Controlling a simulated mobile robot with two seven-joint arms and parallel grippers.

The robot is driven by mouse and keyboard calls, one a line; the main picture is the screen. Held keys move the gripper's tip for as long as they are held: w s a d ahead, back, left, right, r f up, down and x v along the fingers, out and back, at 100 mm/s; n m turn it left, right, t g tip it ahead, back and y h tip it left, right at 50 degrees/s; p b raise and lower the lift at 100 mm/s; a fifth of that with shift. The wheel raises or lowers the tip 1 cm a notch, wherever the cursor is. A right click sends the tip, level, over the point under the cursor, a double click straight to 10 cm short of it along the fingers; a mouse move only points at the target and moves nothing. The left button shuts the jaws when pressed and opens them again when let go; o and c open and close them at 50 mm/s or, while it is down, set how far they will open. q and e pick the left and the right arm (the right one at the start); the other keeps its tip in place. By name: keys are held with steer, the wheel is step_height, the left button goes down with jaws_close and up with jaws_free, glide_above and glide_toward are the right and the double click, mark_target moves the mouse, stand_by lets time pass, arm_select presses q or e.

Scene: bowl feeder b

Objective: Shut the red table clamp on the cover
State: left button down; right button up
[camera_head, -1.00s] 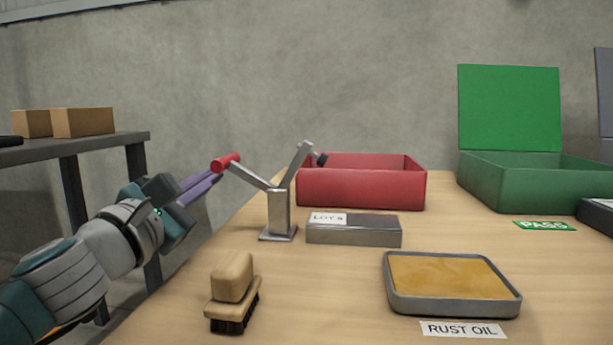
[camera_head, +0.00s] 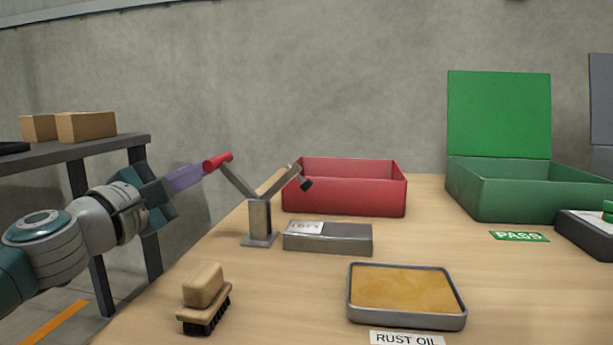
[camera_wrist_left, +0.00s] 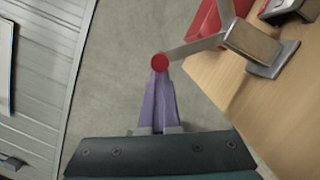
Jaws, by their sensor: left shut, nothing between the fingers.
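The table clamp (camera_head: 260,222) stands on the near-left part of the table, a grey post with a red-handled lever (camera_head: 218,161) raised to the left and an arm with a black pad (camera_head: 306,184) tilted up to the right. The pad is above the grey cover block (camera_head: 335,240) with a label, apart from it. My left gripper (camera_head: 203,169) is shut with its purple fingertips at the red handle. In the left wrist view the fingertips (camera_wrist_left: 160,75) meet the end of the red handle (camera_wrist_left: 160,63); nothing is between them. My right gripper is not in view.
A red bin (camera_head: 345,197) stands behind the block and an open green box (camera_head: 520,190) to the right. A brush (camera_head: 205,298) and a rust oil tray (camera_head: 407,323) lie in front. A dark shelf with cartons (camera_head: 87,127) is at left.

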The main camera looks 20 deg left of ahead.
arm_select(q)
steer(key=w+d+r+m+g+p, duration=0.1)
steer(key=d+r+m+p, duration=0.3)
steer(key=m+p, duration=0.3)
steer(key=shift+w+d+r+m+g+p, duration=0.2)
steer(key=shift+d+r+m+g+p, duration=0.15)
steer(key=shift+d+p, duration=0.7)
steer(key=shift+f, duration=0.1)
steer(key=shift+a, duration=0.1)
